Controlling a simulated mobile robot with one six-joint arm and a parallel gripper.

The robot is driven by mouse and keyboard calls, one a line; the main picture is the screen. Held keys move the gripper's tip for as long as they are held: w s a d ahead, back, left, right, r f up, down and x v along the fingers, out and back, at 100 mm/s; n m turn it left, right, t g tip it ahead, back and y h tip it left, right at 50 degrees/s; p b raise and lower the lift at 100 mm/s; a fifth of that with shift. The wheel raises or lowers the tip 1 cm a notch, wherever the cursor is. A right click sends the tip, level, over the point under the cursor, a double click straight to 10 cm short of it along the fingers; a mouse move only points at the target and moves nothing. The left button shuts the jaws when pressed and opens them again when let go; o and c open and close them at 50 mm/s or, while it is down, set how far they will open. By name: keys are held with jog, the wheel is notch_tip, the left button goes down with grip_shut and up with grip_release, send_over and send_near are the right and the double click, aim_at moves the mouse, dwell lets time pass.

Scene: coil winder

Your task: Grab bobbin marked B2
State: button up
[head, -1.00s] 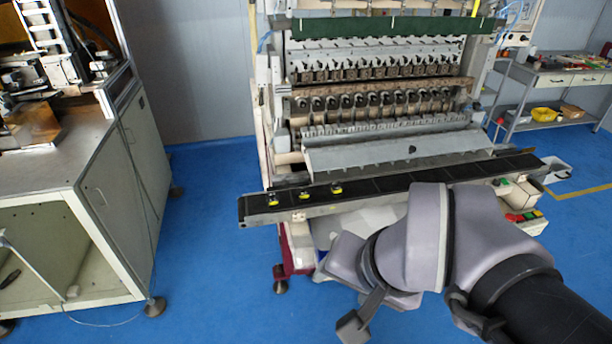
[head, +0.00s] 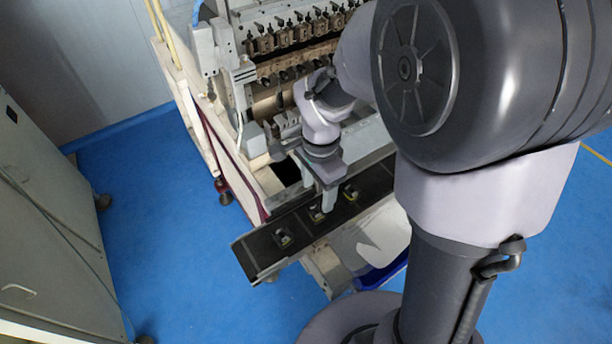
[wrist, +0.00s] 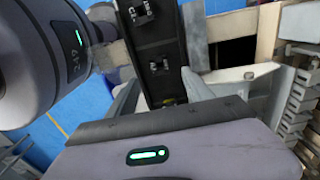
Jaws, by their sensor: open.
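In the head view, one is at the near left end (head: 282,238), one is in the middle (head: 317,213), and one is on the right (head: 350,192). My gripper (head: 327,202) is open above the rail, close to the middle bobbin. In the wrist view, my open fingers (wrist: 160,82) straddle the rail around the middle bobbin (wrist: 160,65).
The coil winder (head: 285,75) rises right behind the rail, close to my gripper. A blue bin (head: 375,277) and pale sheet lie below the rail's front. A grey cabinet (head: 45,220) stands at the left. Blue floor between cabinet and machine is clear.

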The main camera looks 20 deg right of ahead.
aim_at(317, 210)
notch_tip(317, 210, down, 9)
jog(key=b, duration=0.3)
jog(key=shift+r, duration=0.3)
grip_shut()
jog(key=shift+r, duration=0.15)
